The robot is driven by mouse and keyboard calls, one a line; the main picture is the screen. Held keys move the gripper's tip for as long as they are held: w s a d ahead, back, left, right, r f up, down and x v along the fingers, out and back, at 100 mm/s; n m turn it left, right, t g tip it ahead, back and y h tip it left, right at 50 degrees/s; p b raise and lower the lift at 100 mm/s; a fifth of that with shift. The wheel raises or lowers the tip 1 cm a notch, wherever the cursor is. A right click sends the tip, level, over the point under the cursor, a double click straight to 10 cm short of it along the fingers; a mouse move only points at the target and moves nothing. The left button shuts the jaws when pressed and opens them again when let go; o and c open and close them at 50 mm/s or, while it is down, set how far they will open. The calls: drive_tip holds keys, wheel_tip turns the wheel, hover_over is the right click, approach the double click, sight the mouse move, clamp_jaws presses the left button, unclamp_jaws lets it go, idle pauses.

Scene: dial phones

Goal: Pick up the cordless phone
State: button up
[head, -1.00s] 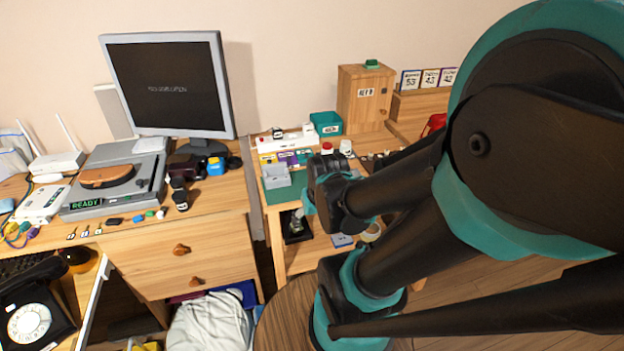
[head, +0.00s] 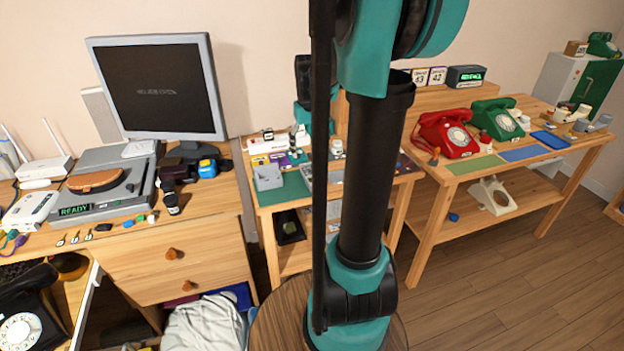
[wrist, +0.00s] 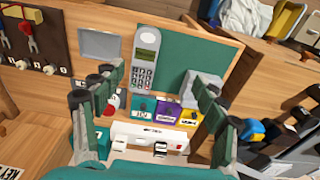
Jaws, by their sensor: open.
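The cordless phone (wrist: 146,62) is a light grey handset with a small green screen and a keypad. It lies on the green mat (wrist: 195,52) in the wrist view. My gripper (wrist: 148,88) is open, its two fingers spread wide on either side of the phone's lower end in the picture. Nothing is between the fingers, and they appear to be above the mat, though the gap is hard to judge. In the head view my gripper (head: 297,150) is over the small middle table, and my arm hides much of that table.
A grey block-shaped holder (wrist: 203,88) is close to the right finger. Purple (wrist: 167,110) and yellow labelled pieces and a white power strip (wrist: 150,136) are nearby. The monitor (head: 160,88) stands left, and red (head: 447,134) and green (head: 498,119) dial phones stand right.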

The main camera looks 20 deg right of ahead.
drive_tip(key=w+d+r, duration=0.2)
drive_tip(key=w+d, duration=0.1)
drive_tip(key=w, duration=0.1)
hover_over(314, 179)
drive_tip(key=shift+g, duration=0.4)
wheel_tip(314, 179, down, 12)
drive_tip(key=shift+w+r, duration=0.1)
drive_tip(key=shift+r, duration=0.15)
drive_tip(key=shift+s+f, duration=0.2)
drive_tip(key=shift+f, duration=2.65)
drive_tip(key=shift+c, duration=0.2)
drive_tip(key=c, duration=1.3)
drive_tip(key=shift+c, duration=0.2)
drive_tip(key=shift+r, duration=0.1)
